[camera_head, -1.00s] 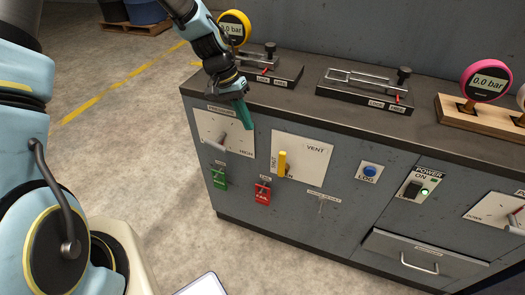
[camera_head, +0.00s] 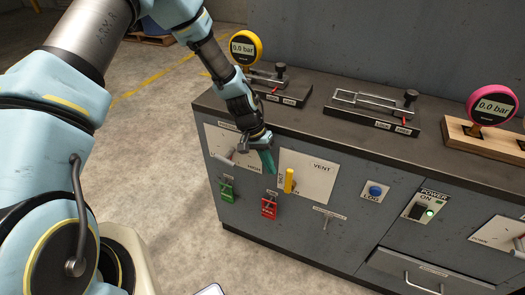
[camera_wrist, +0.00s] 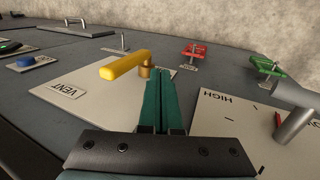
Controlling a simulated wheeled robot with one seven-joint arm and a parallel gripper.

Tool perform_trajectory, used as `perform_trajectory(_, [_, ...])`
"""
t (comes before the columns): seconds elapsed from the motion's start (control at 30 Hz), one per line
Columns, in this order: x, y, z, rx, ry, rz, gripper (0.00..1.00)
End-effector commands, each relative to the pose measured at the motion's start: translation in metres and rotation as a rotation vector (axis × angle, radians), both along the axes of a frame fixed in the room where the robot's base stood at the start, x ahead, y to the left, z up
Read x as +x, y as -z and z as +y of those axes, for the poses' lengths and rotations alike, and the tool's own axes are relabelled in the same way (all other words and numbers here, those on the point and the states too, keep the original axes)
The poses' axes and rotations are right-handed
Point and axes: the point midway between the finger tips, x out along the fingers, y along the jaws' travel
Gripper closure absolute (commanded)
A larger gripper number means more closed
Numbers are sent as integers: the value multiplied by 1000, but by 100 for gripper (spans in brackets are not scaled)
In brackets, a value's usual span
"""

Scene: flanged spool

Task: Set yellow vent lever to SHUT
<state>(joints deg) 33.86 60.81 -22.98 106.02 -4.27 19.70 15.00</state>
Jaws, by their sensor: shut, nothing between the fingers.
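The yellow vent lever (camera_head: 289,180) is on the white VENT plate (camera_head: 318,180) on the cabinet front. In the wrist view the fingertips (camera_wrist: 160,72) appear beside the pivot; contact cannot be told.
A plate marked HIGH with a grey lever (camera_head: 240,146) is left of the VENT plate. Green (camera_head: 227,189) and red (camera_head: 269,207) switches sit below. A blue button (camera_head: 375,191) and power switch (camera_head: 418,211) are to the right. Clamps and gauges stand on the cabinet top.

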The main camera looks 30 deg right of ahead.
Motion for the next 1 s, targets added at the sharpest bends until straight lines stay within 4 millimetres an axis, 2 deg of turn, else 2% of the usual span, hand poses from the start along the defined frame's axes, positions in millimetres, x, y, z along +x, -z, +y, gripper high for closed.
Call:
perform_trajectory(0.1, [-15,-5,-10,0,4,0,100])
perform_trajectory(0.23, [-22,-4,-15,-2,1,-1,100])
perform_trajectory(1.0, [-29,-4,-19,23,3,-40,100])
